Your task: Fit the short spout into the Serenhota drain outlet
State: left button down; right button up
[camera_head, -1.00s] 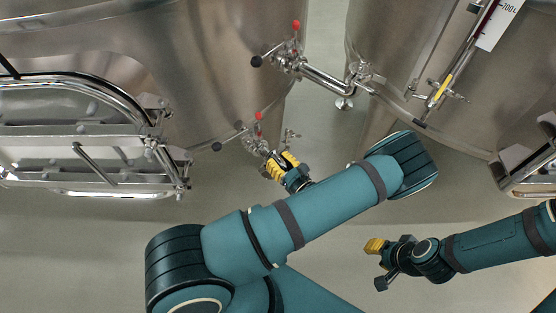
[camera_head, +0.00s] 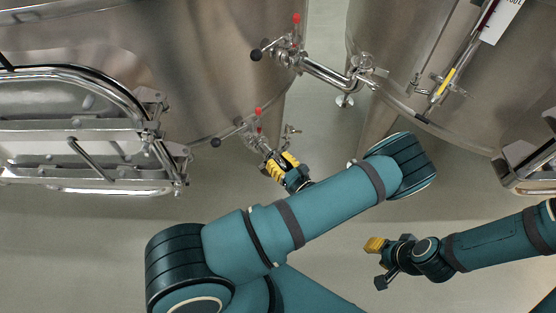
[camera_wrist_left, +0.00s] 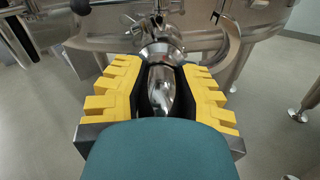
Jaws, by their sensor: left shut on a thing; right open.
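My left gripper (camera_head: 280,165) is shut on the short spout, a shiny steel piece that shows between the yellow fingers in the left wrist view (camera_wrist_left: 163,92). In the head view the fingers mostly hide the spout. The drain outlet (camera_head: 255,142) is a steel valve with a red-tipped handle low on the left vat. The gripper is just below and right of it, very close. Whether spout and outlet touch or are joined, I cannot tell. My right gripper (camera_head: 377,260) is open and empty at lower right, away from the vats.
The left vat (camera_head: 220,70) has another red-tipped valve (camera_head: 293,45) higher up, with a pipe (camera_head: 328,72) running right. The right vat (camera_head: 500,95) carries a level gauge (camera_head: 447,82). A hatch frame (camera_head: 90,130) juts out at left. The floor below the vats is clear.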

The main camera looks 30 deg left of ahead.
pick_arm(q)
jog(key=shift+f+b, duration=0.45)
jog(key=shift+f, duration=0.4)
jog(key=c, duration=0.7)
grip_release()
jog(key=shift+c, duration=0.2)
jog(key=shift+d, duration=0.15)
jog(key=v, duration=0.7)
jog(key=shift+s+d, duration=0.1)
